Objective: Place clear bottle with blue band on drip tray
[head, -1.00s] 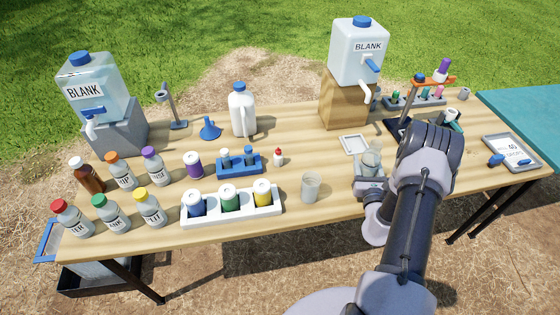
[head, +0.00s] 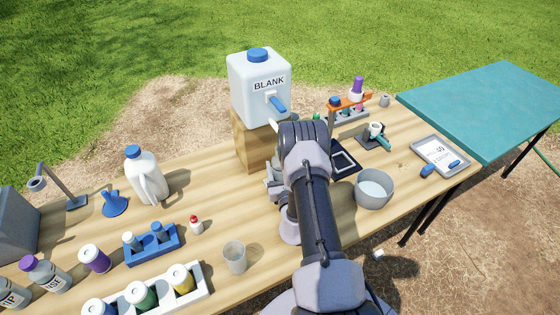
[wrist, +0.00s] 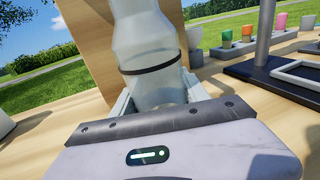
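The clear bottle (wrist: 148,45) stands between my gripper's fingers in the wrist view. It has one dark band around its middle; its blue tint cannot be made out. Its top is cut off by the picture edge. My gripper (wrist: 158,100) has a finger against each side of the bottle's lower part and looks shut on it. In the head view my gripper (head: 275,184) is in front of the wooden block, mostly behind my own arm. I cannot tell whether the bottle's base touches anything. The drip tray is not clearly visible now; my arm covers the area below the spigot.
A BLANK carboy (head: 258,88) with a blue spigot stands on a wooden block (head: 253,145). A grey bowl (head: 375,190) is right of my arm. A dark stand (head: 345,160) and an orange-clamped rack lie behind. A beaker (head: 235,257) stands front left.

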